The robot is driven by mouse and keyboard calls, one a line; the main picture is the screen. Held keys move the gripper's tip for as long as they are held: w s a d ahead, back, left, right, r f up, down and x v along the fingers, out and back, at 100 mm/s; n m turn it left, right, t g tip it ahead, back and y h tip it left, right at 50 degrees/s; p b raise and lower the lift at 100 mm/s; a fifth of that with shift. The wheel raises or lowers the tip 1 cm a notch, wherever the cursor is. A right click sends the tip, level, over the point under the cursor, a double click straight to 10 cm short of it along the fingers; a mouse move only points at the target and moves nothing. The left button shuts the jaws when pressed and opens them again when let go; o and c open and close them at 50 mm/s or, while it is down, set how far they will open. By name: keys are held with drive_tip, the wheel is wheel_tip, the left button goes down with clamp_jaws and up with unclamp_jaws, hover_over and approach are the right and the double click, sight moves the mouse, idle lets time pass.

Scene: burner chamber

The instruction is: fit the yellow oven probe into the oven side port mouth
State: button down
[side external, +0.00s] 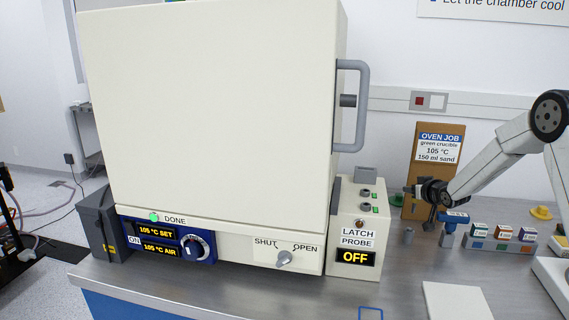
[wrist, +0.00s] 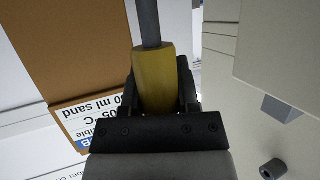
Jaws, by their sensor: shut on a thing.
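The yellow oven probe (wrist: 155,80) is in my gripper (wrist: 158,98) in the wrist view. The jaws are shut around its yellow body, and its grey rod runs out past the picture's top edge. In the side external view my gripper (side external: 410,190) is to the right of the oven (side external: 205,120) and apart from it, above the bench; the probe is hardly visible there. A short dark grey cylinder (side external: 347,100) sticks out by the oven's right side, behind the handle. It may be the side port mouth. A hollow grey cylinder (wrist: 272,170) shows at the wrist view's lower right.
A latch and probe box (side external: 357,235) reading OFF stands right of the oven. A brown job board (side external: 437,170) stands behind my gripper. A blue tool (side external: 453,220), a rack of small boxes (side external: 500,243) and a yellow knob-like piece (side external: 541,212) are to the right.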

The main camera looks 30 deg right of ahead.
drive_tip(key=shift+r, duration=0.1)
drive_tip(key=w+a+r+m+t+h, duration=0.1)
drive_tip(key=r+m+t, duration=0.3)
drive_tip(key=r+m, duration=0.4)
drive_tip(key=w+a+r+m+t+h, duration=0.1)
drive_tip(key=r+m, duration=0.7)
drive_tip(key=r, duration=1)
drive_tip(key=a+t+h, duration=0.1)
drive_tip(key=a+t, duration=0.1)
drive_tip(key=t, duration=0.1)
drive_tip(key=shift+a, duration=0.4)
drive_tip(key=shift+w+a, duration=0.1)
drive_tip(key=shift+a, duration=0.05)
drive_tip(key=shift+w+a, duration=1.85)
drive_tip(key=shift+w, duration=0.05)
drive_tip(key=shift+w+a, duration=1.85)
